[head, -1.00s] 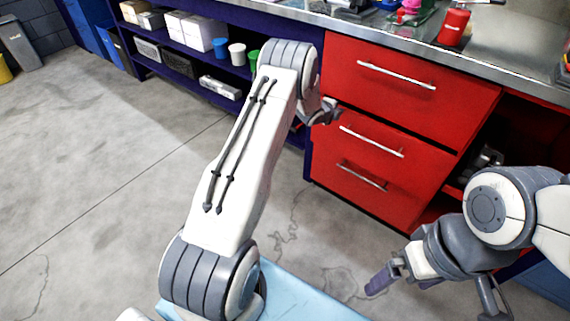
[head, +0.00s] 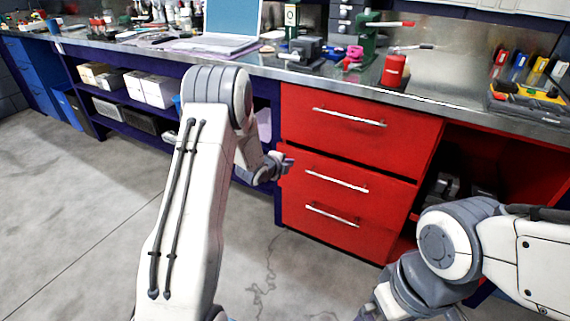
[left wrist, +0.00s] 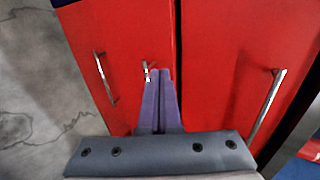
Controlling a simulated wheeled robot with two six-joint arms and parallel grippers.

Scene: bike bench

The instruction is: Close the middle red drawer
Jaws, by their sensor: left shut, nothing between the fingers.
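The red cabinet has a top drawer (head: 350,135), a middle drawer (head: 385,196) and a bottom drawer (head: 300,221), each with a silver bar handle. The middle drawer looks nearly flush, with a dark gap along its upper edge; I cannot tell its exact depth. My left gripper (head: 287,164) is shut and empty at the drawer's left side. In the left wrist view its fingertips (left wrist: 161,73) cover part of the middle handle (left wrist: 148,68); contact is unclear. My right gripper (head: 368,312) is mostly cut off at the bottom edge.
The metal workbench (head: 440,107) above holds a laptop (head: 230,22), a red can (head: 395,71) and a toolbox (head: 530,100). A dark blue shelf with white boxes (head: 158,88) stands left of the drawers. An open red compartment is to the right. The grey floor (head: 90,220) is clear.

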